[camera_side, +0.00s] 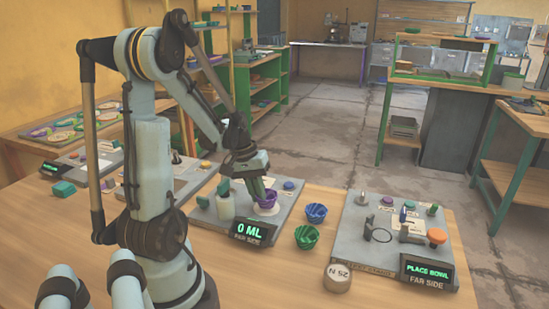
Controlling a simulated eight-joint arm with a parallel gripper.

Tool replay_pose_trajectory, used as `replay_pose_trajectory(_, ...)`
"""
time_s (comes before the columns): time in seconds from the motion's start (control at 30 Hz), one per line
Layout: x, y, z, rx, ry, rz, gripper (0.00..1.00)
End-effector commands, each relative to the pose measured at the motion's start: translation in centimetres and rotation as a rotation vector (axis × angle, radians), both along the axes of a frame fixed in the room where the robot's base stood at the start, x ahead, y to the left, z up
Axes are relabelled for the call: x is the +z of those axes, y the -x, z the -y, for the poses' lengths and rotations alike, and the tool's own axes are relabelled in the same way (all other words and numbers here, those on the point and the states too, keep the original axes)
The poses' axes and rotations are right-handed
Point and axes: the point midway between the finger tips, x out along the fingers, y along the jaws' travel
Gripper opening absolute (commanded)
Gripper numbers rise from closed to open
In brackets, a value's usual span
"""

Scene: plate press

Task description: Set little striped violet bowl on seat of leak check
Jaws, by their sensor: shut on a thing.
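A little violet bowl (268,199) is at the tips of my gripper (262,186), over a pale round seat (265,210) on the grey plate of the "0 ML" station. My gripper is shut on the bowl, pointing down. I cannot tell whether the bowl touches the seat, and its stripes are too small to make out.
A blue bowl (316,213) and a green bowl (307,237) stand between the two stations. A round weight (338,278) marked "N 25" sits at the leak check's near left corner. The "0 ML" display (252,231) stands before my gripper. An orange knob (437,236) rises on the right plate.

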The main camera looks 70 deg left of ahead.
Motion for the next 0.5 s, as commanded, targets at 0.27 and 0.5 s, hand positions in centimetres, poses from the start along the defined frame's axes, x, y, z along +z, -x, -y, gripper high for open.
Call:
replay_pose_trajectory(0.27,-0.31,0.00,-0.01,0.000,0.000,0.000,0.00)
replay_pose_trajectory(0.5,-0.57,-0.03,-0.03,0.000,0.000,0.000,0.00)
